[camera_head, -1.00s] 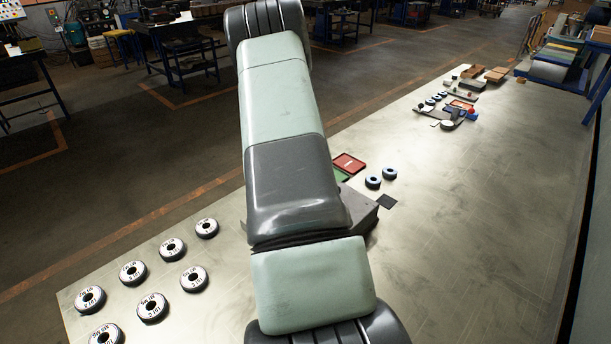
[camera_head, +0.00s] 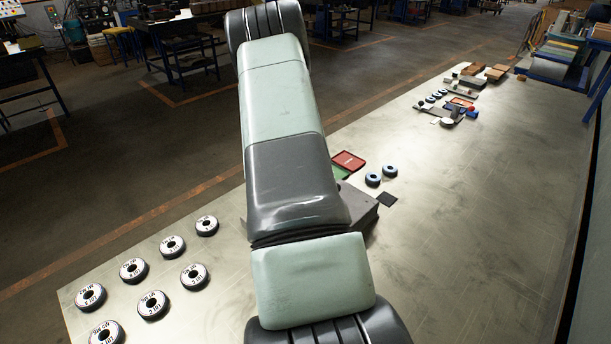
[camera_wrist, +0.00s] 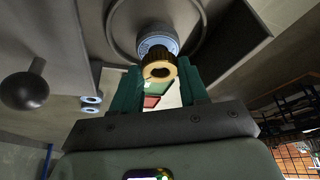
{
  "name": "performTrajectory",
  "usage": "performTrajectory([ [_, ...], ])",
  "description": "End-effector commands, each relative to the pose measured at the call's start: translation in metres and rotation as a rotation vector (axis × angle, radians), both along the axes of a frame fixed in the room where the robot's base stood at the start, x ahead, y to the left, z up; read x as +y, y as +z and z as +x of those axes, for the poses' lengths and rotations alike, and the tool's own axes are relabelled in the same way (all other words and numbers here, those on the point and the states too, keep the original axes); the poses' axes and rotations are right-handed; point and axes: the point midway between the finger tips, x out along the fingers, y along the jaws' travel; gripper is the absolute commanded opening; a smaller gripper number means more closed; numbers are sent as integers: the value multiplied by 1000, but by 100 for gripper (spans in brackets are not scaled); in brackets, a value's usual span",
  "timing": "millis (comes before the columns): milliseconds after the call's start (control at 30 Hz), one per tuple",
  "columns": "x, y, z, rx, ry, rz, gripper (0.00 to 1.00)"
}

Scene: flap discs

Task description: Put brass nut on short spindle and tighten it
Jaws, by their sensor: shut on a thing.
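The brass nut (camera_wrist: 158,68) is in the wrist view, a gold ring with a notched rim. My gripper (camera_wrist: 160,78) has its two green fingers on either side of the nut and is shut on it. Nut and spindle look roughly in line; I cannot tell how far the nut sits on the spindle. In the head view my arm hides the gripper, nut and spindle.
A dark ball knob (camera_wrist: 25,90) sticks out at the left in the wrist view. In the head view, part of a grey machine (camera_head: 359,210) shows beside my arm. Several labelled discs (camera_head: 172,247) lie left.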

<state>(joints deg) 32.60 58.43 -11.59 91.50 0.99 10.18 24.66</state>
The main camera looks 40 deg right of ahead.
Motion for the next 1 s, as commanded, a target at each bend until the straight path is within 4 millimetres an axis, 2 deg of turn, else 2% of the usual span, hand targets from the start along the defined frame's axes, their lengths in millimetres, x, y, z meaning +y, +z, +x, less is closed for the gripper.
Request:
performTrajectory([
  [667, 0, -17, 1, 0, -10, -1, 10],
  [767, 2, -17, 3, 3, -93, -3, 10],
  [1000, 1, -18, 6, 3, -513, -7, 10],
])
